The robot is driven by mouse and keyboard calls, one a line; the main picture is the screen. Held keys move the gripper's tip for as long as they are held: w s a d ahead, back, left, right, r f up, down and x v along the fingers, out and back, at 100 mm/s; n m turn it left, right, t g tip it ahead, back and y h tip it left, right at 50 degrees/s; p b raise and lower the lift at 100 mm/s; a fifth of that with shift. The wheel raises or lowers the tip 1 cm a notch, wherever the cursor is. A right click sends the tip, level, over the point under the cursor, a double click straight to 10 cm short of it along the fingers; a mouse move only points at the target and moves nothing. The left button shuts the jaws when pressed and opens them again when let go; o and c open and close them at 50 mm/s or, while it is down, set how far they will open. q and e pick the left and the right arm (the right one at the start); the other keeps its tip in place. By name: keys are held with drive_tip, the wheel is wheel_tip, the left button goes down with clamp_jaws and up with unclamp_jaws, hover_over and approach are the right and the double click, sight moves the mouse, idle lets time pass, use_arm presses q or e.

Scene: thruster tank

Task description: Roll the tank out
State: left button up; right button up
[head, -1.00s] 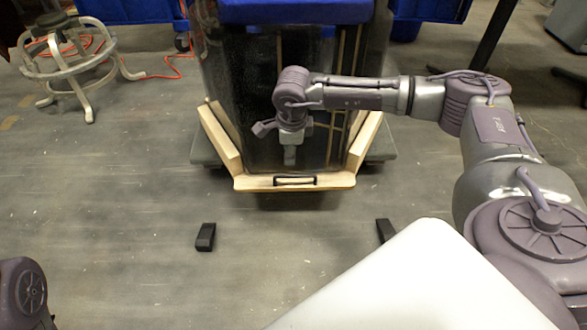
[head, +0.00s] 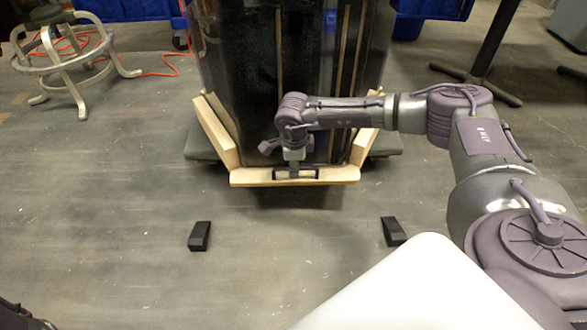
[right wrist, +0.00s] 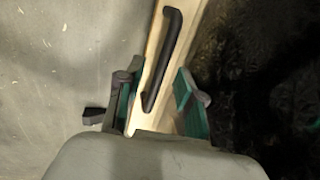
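The tank (head: 250,60) is a tall dark glassy box standing on a wooden dolly (head: 240,178) with pale beams around its foot. A black bar handle (head: 282,175) is fixed to the dolly's front beam. It also shows in the right wrist view (right wrist: 165,58). My right gripper (head: 295,168) is low at the front of the tank, right at the handle. In the right wrist view my right gripper (right wrist: 157,98) has its fingers apart, one on each side of the handle's near end. Contact cannot be told. My left gripper is out of view.
Two black wedge blocks (head: 199,237) (head: 393,232) lie on the floor in front of the dolly, left and right. A metal stool base (head: 75,60) and an orange cord stand back left. Blue bins (head: 130,10) are behind. The floor between the wedges is clear.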

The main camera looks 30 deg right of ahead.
clamp_jaws()
idle(0.4)
